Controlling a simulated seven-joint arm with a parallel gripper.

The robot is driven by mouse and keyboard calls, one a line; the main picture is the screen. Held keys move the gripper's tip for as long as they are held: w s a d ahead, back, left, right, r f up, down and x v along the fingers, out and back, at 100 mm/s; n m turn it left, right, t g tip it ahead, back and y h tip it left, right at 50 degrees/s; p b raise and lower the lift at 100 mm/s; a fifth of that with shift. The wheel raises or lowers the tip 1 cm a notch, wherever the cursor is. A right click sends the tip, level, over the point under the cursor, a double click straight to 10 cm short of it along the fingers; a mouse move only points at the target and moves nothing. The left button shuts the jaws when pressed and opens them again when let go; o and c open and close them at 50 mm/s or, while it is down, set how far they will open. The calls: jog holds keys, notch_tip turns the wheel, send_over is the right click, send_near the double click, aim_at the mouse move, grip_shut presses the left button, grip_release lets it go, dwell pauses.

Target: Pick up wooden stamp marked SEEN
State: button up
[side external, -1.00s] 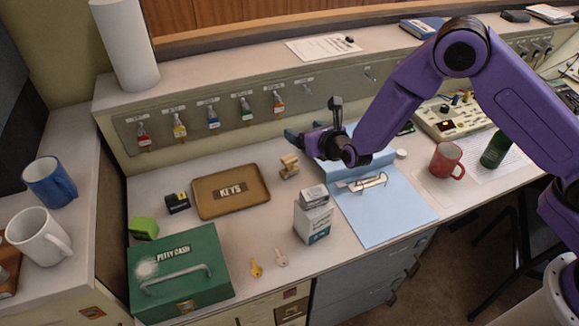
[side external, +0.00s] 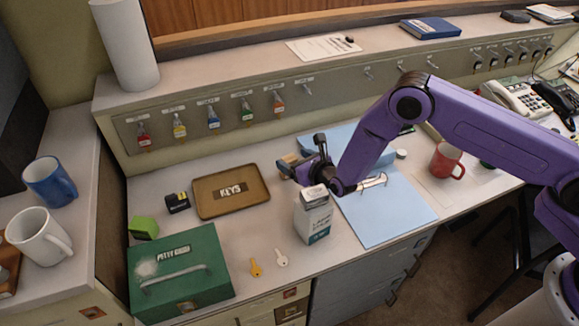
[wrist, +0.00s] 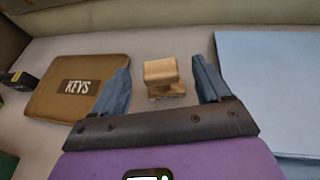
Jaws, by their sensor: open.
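The wooden stamp (wrist: 161,77) is a small light-brown block on a base, standing on the desk. No marking is readable on it. In the wrist view it lies between and slightly beyond my open gripper's (wrist: 160,82) two blue fingers, with clear space on both sides. In the side view the stamp (side external: 290,158) is mostly hidden behind my gripper (side external: 291,170), which is close to it. Nothing is held.
The brown KEYS tray (side external: 256,203) lies left of the stamp. A white-green carton (side external: 313,222) stands in front, near my gripper. A green cash box (side external: 205,278) is at front left.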

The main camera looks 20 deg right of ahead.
aim_at(289, 157)
jog(key=shift+x, duration=3.05)
jog(key=c, duration=1)
